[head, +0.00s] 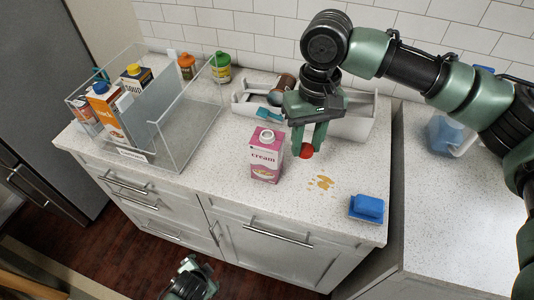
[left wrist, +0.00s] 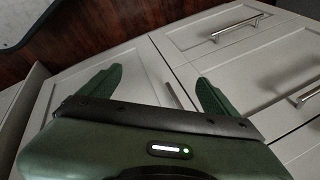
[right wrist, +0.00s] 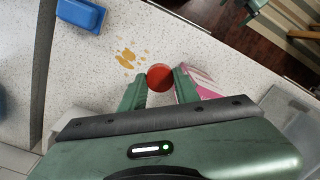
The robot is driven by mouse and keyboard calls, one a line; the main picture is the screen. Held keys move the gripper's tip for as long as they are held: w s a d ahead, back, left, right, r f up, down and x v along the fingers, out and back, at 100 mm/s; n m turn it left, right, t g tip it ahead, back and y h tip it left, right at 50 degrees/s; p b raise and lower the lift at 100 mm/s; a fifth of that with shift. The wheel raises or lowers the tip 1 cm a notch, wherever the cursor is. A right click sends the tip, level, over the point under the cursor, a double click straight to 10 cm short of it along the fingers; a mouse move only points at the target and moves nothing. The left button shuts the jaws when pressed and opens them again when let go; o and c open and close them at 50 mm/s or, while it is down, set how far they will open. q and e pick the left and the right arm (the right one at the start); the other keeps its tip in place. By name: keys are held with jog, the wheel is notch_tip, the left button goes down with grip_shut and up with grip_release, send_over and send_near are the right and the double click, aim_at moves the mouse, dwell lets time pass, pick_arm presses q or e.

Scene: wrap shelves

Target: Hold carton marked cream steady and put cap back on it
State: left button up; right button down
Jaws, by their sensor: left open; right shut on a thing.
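The cream carton (head: 266,158), pink and white, stands upright on the counter in the head view, its open spout on top. Part of it shows beside the fingers in the right wrist view (right wrist: 200,82). My right gripper (head: 306,148) is shut on a red cap (head: 306,151), just right of the carton and apart from its spout. The cap also shows between the fingertips in the right wrist view (right wrist: 160,77). My left gripper (left wrist: 158,85) is open and empty, low in front of the cabinet drawers; its wrist shows at the bottom of the head view.
A clear divided bin (head: 185,125) with several cartons stands at the left. A blue sponge (head: 366,207) lies near the right front edge, and tan spills (head: 321,183) lie right of the carton. A grey caddy (head: 352,122) stands behind my right gripper.

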pick_arm(q)
jog(key=w+d+r+m+t+p, duration=0.1)
jog(key=w+r+m+t, duration=0.15)
jog(key=r, duration=0.75)
jog(key=w+d+r+m+t+y+p, duration=0.1)
jog(key=w+d+r+m+t, duration=0.15)
jog(key=r, duration=0.65)
jog(key=w+r+m+t, duration=0.1)
jog(key=w+r+m, duration=0.2)
jog(key=r, duration=0.7)
jog(key=m+t+h, duration=0.6)
jog(key=m+h, duration=0.2)
jog(key=m, duration=1.5)
send_near(267, 152)
notch_tip(267, 152, down, 4)
jog(key=w, duration=0.1)
jog(key=shift+w+a, duration=0.1)
jog(key=shift+a, duration=0.05)
pick_arm(e)
jog(key=w+a+r+n, duration=0.2)
jog(key=w+a+r, duration=0.3)
jog(key=a+r, duration=0.3)
jog(key=shift+a, duration=0.2)
pick_arm(q)
jog(key=shift+r+n, duration=0.1)
jog(key=shift+n, duration=0.2)
pick_arm(e)
jog(key=shift+f, duration=0.1)
